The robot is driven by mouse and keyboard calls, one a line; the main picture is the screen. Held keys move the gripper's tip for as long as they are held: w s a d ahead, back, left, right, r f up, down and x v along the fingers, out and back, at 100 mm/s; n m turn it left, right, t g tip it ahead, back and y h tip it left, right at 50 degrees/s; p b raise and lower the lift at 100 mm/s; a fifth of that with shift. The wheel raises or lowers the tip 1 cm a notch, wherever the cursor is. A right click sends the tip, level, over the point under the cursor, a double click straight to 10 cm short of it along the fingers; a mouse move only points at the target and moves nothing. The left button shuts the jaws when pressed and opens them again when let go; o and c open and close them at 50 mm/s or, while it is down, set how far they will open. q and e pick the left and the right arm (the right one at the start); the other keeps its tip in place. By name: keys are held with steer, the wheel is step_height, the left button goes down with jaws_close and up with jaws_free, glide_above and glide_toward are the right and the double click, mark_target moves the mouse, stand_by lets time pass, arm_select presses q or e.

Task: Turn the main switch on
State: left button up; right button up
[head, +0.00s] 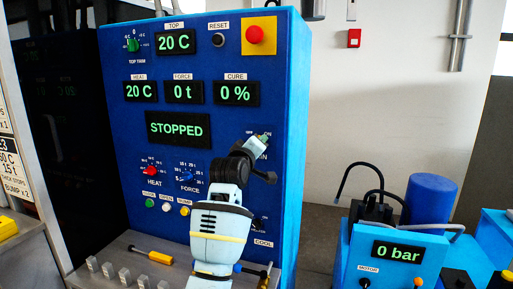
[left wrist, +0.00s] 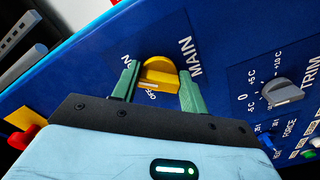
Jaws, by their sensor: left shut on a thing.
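The main switch (left wrist: 158,72) is a yellow knob on the blue press panel, next to the MAIN label in the left wrist view. A white mark on the knob lies on the side by the OFF label; the ON label is further up. My left gripper (head: 263,140) reaches the switch at the panel's right part in the head view and hides most of it. In the left wrist view, its green fingers stand on either side of the knob, shut on it. My right gripper is not in view.
The panel (head: 145,185) also carries an emergency button (head: 254,34), a HEAT knob (head: 151,170), a FORCE knob (head: 187,176) and a display (head: 178,128) reading STOPPED. A yellow-handled tool (head: 152,256) lies on the ledge below. A pump unit (head: 398,249) reading 0 bar stands right.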

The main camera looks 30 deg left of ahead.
arm_select(q)
steer(key=shift+m, duration=0.6)
steer(key=o, duration=1)
steer(key=shift+s, duration=0.1)
steer(key=shift+v, duration=3.85)
